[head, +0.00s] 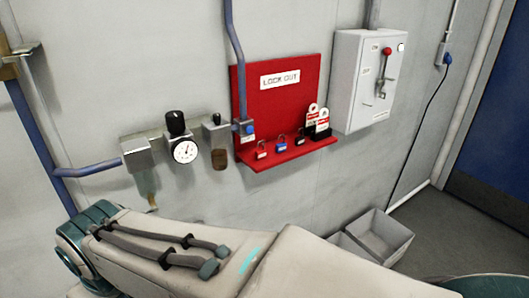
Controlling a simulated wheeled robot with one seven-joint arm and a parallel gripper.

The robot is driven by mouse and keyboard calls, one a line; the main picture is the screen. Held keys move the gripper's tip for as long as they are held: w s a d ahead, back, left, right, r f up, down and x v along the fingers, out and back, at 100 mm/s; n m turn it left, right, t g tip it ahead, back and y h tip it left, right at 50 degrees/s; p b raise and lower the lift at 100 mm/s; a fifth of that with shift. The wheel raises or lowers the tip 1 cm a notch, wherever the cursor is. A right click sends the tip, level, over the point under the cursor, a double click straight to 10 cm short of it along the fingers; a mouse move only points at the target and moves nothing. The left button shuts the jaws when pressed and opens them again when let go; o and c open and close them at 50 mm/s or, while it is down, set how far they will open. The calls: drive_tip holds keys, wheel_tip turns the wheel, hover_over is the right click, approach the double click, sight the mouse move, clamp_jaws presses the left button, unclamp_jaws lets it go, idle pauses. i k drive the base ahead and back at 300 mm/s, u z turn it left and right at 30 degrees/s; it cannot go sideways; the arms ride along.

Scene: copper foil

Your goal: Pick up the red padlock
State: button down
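A red lockout board (290,92) with a "LOCK OUT" sign hangs on the wall, with a narrow red shelf at its foot. A small red padlock (261,151) with a pale label stands near the left end of the shelf. A blue padlock (281,144) stands just right of it. My gripper is not in view.
Red-and-white tags (322,123) stand at the shelf's right end. A grey switch box (349,79) is mounted right of the board. A pressure gauge (185,151) and pipes are on the left. Grey bins (381,236) stand on the floor at right.

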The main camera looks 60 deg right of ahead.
sight(260, 154)
drive_tip(key=z, duration=3.55)
drive_tip(key=k, duration=0.35)
drive_tip(key=u, duration=0.4)
